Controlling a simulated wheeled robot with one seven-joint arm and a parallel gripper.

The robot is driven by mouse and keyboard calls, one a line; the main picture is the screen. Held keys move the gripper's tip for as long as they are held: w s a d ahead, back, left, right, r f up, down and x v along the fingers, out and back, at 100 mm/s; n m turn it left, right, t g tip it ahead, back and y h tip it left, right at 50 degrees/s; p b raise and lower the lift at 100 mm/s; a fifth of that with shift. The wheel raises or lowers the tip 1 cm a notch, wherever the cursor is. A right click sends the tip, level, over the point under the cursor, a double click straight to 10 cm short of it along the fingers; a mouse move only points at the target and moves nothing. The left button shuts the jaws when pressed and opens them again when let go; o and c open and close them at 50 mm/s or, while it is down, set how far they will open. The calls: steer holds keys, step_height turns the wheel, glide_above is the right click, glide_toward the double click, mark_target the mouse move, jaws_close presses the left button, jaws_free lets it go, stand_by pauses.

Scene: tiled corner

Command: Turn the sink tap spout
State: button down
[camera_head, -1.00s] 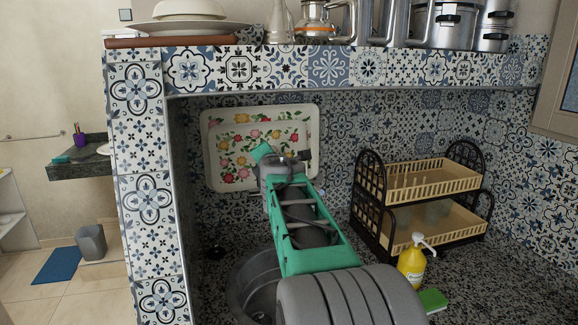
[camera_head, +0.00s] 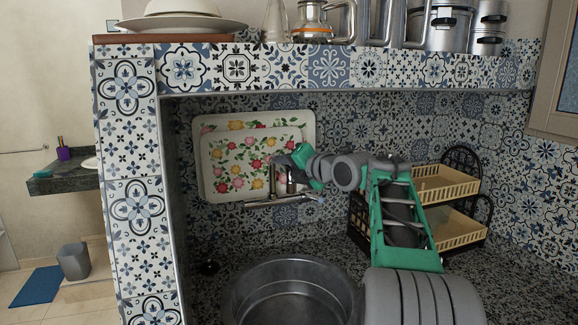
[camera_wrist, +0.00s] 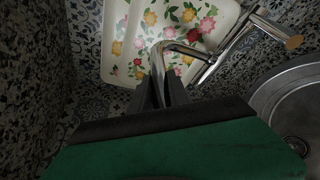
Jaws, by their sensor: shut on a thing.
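The chrome sink tap is fixed at the back wall, in front of the floral tray. Its curved spout (camera_wrist: 163,55) runs down between the two fingers in the wrist view, and its body (camera_wrist: 222,62) extends to the right. My gripper (camera_wrist: 160,93) is shut on the spout near its lower end. In the head view my gripper (camera_head: 289,184) is at the tap, above and behind the sink, and largely hides the spout; the tap's horizontal body (camera_head: 278,200) shows below it. The round steel sink basin (camera_head: 285,285) is empty; it also shows in the wrist view (camera_wrist: 285,95).
The floral tray (camera_head: 215,185) leans on the tiled wall behind the tap. A two-tier dish rack (camera_head: 455,189) stands right, partly behind my arm. A tiled pillar (camera_head: 128,190) borders the left, and a shelf with plates (camera_head: 185,22) and pots (camera_head: 437,22) crosses above.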

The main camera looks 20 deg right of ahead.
steer(key=c, duration=1.3)
jaws_free()
steer(key=shift+o, duration=0.2)
steer(key=b+v, duration=0.2)
steer(key=v, duration=0.5)
steer(key=shift+s, duration=0.35)
